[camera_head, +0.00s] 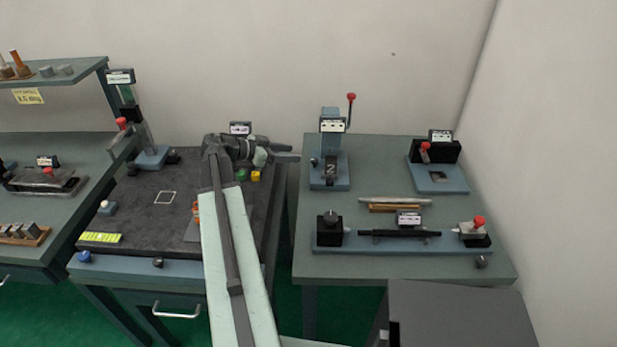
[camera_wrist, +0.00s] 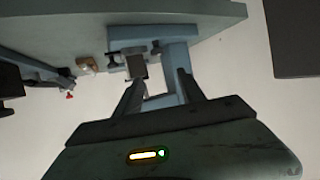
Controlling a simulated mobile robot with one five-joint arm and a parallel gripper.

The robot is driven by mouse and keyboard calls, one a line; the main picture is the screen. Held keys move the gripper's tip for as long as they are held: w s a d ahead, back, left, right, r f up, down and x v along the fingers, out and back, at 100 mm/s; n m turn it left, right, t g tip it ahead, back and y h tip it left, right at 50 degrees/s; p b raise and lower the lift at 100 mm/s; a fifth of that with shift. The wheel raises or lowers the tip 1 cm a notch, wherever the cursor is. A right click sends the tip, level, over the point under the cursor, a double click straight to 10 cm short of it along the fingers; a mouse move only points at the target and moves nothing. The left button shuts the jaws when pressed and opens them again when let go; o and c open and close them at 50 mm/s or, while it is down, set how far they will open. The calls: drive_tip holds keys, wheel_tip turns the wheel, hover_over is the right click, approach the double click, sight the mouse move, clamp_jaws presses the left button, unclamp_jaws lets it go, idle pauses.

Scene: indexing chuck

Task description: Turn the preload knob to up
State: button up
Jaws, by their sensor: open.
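My gripper (camera_head: 285,153) is above the gap between the middle and right benches, pointing right toward the blue press-like station (camera_head: 330,185) with the red-tipped lever. In the wrist view my gripper (camera_wrist: 160,90) has its two fingers apart, with nothing held. A blue frame (camera_wrist: 178,65) and a grey block (camera_wrist: 136,67) show beyond and between the fingers; they look apart from them. No label is readable, so I cannot tell which knob is the preload knob.
A long blue fixture (camera_head: 375,248) with a black bar lies along the right bench's front. A black block station (camera_head: 436,178) stands at the back right. My arm crosses the middle bench, which holds a yellow strip (camera_head: 100,238) and small blocks. The right bench's middle back is clear.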

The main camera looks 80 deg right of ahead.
sight(312, 160)
wheel_tip(312, 160, down, 2)
drive_tip(key=shift+f+b, duration=0.25)
drive_tip(key=shift+b, duration=0.1)
drive_tip(key=b+x, duration=0.3)
drive_tip(key=x, duration=0.5)
